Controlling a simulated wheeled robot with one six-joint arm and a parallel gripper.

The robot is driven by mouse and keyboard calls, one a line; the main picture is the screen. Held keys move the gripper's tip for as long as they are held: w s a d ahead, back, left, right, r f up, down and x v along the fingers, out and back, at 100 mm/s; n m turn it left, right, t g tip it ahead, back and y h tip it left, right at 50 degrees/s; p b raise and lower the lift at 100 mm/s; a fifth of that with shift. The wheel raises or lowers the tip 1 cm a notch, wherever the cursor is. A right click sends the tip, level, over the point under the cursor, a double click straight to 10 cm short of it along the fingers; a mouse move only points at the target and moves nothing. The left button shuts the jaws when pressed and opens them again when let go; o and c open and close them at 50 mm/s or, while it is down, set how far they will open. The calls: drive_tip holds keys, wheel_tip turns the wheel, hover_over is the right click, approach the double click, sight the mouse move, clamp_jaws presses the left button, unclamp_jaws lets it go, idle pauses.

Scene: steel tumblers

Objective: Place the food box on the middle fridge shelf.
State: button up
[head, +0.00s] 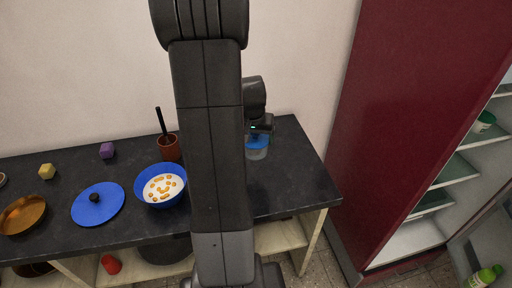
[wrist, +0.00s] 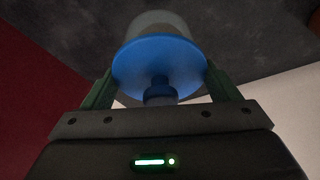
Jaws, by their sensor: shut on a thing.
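The food box (head: 257,151) is a clear round container with a blue lid, over the right part of the dark counter. In the wrist view the food box (wrist: 160,62) sits between the two fingers, lid and knob towards the camera. My gripper (head: 260,134) is shut on it; the fingers also show in the wrist view (wrist: 160,88). I cannot tell whether its base touches the counter. The red fridge (head: 415,95) stands open at the right. Its glass shelves show, including one (head: 457,171) midway down; part of the interior is out of frame.
A white tub with a green lid (head: 484,121) stands on a higher shelf. A green bottle (head: 484,276) is in the open door at lower right. A blue bowl (head: 143,178), blue lid (head: 98,204) and brown pot (head: 169,148) occupy the counter (head: 290,180).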

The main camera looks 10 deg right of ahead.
drive_tip(key=shift+w, duration=0.2)
drive_tip(key=shift+f, duration=4.85)
drive_tip(key=shift+f, duration=0.15)
drive_tip(key=o, duration=0.9)
